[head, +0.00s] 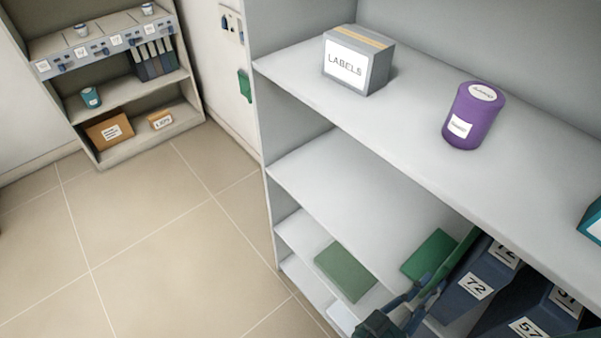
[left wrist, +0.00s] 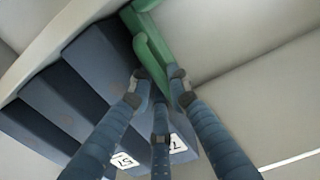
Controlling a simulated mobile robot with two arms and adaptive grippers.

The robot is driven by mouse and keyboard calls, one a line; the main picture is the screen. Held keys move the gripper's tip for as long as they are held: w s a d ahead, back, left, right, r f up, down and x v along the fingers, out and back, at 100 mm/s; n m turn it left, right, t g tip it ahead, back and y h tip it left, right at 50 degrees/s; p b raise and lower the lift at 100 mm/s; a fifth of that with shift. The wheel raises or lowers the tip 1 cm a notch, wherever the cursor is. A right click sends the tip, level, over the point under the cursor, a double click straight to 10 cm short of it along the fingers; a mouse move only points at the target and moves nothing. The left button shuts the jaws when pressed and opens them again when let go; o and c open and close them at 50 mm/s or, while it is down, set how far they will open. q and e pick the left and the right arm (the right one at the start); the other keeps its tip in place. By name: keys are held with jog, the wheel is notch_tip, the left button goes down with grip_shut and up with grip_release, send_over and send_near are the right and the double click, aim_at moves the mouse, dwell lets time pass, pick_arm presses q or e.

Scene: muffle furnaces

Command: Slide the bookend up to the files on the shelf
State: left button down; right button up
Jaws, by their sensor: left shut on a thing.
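The green bookend (head: 430,254) stands on a lower shelf of the near unit, with its flat base to the left of its upright plate. It also shows in the left wrist view (left wrist: 153,48), with a raised handle. The dark blue files (head: 472,290), with white number labels such as 72 and 57, stand just right of it and also show in the wrist view (left wrist: 65,90). The bookend looks close against the nearest file; I cannot tell if they touch. My left gripper (left wrist: 157,82) is shut on the bookend's handle; in the head view it is partly cut off at the bottom.
A flat grey-green panel (head: 345,270) lies left of the bookend. The upper shelf holds a LABELS box (head: 357,62), a purple canister (head: 473,115) and a teal box (head: 592,222). Another shelf unit (head: 130,85) stands across the room. The tiled floor (head: 150,240) between is clear.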

pick_arm(q)
jog(key=c, duration=1.6)
grip_release()
jog(key=shift+p+v, duration=1.75)
jog(key=shift+v, duration=2.8)
